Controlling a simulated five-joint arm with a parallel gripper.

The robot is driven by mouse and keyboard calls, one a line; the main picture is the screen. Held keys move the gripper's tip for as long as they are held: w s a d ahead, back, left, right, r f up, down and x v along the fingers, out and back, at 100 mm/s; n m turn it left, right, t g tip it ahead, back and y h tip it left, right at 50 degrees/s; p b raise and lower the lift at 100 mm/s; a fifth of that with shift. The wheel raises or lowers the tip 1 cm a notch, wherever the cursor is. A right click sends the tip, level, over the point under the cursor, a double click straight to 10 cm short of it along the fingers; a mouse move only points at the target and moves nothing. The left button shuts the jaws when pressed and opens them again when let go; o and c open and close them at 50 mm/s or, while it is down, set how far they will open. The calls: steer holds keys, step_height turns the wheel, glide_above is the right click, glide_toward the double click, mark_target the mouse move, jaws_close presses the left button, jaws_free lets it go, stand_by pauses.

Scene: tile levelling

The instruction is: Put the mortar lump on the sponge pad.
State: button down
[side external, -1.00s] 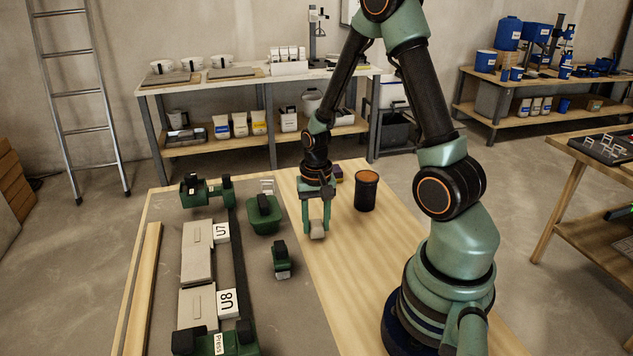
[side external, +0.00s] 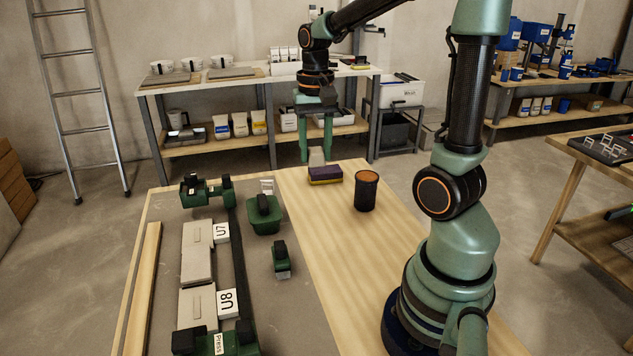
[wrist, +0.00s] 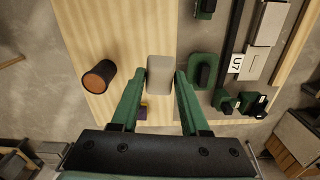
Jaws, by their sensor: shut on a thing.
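The mortar lump (side external: 316,157) is a small grey block held between the fingertips of my gripper (side external: 316,160). In the wrist view the lump (wrist: 160,73) shows between the two green fingers of my gripper (wrist: 160,78). The sponge pad (side external: 325,176) is purple on top with a yellow lower layer, at the far end of the wooden worktop. In the side view the lump appears just above the pad's far edge, raised and apart from the worktop. In the wrist view the pad (wrist: 142,113) is mostly hidden beside the left finger.
A dark cup with an orange top (side external: 366,190) stands right of the pad. A green tub (side external: 264,216) and a small green tool (side external: 281,260) stand to the left. Tiles marked U7 (side external: 222,232) and U8 (side external: 227,302) lie farther left. The wooden strip's middle is clear.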

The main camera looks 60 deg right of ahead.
steer(key=w+d+r, duration=0.4)
steer(key=w+d, duration=0.4)
steer(key=d, duration=0.3)
steer(key=n, duration=0.1)
glide_above(325, 169)
step_height(325, 169, down, 20)
steer(key=shift+s+f, duration=0.1)
steer(key=shift+f, duration=0.1)
steer(key=shift+c, duration=2)
jaws_free()
